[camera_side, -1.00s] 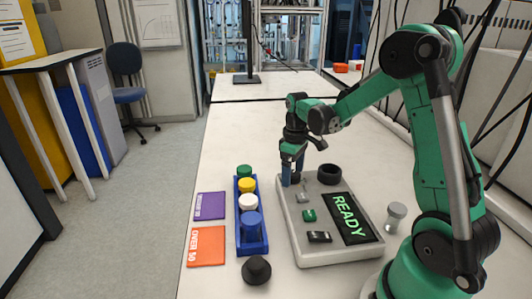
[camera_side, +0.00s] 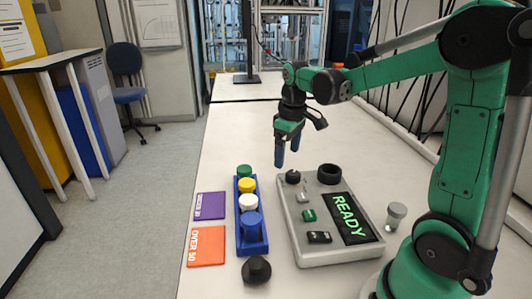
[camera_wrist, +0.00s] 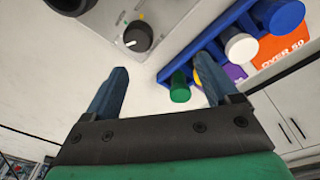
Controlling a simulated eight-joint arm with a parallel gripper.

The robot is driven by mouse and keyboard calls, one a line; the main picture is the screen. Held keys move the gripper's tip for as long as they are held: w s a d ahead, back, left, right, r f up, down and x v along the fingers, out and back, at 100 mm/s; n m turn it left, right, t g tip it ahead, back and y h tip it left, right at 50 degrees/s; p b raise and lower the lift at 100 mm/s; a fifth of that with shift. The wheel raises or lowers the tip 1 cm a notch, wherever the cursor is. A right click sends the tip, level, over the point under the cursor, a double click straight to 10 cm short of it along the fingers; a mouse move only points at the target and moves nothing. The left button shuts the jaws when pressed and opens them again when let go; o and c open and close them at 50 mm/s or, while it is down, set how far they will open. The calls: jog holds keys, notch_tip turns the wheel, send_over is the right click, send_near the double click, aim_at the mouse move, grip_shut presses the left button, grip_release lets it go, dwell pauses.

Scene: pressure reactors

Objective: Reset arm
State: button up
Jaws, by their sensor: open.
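My gripper (camera_side: 287,154) is raised above the table, just behind the far left corner of a grey device (camera_side: 335,255). Its two blue fingers point down, apart, with nothing between them. The device has a lit screen reading READY (camera_side: 348,217), a small black knob (camera_side: 293,177) and a black ring (camera_side: 329,174) at its far end. In the wrist view the open fingers (camera_wrist: 162,72) show with the black knob (camera_wrist: 138,36) beyond the left finger. The knob is apart from the fingers.
A blue rack (camera_side: 252,247) with green, yellow, white and blue capped vials stands left of the device. Purple (camera_side: 210,206) and orange (camera_side: 206,246) cards lie beside it. A black knobbed object (camera_side: 256,270) stands in front; a grey cylinder (camera_side: 396,213) stands right.

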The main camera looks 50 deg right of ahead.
jog(key=s+a+r+t, duration=0.1)
jog(key=s+a+t, duration=0.1)
jog(key=a, duration=0.4)
jog(key=s+a+m+t, duration=0.1)
jog(key=s+a+t, duration=0.2)
jog(key=a, duration=0.4)
jog(key=shift+a+r+t, duration=0.25)
jog(key=shift+r+t, duration=0.1)
jog(key=shift+t, duration=0.15)
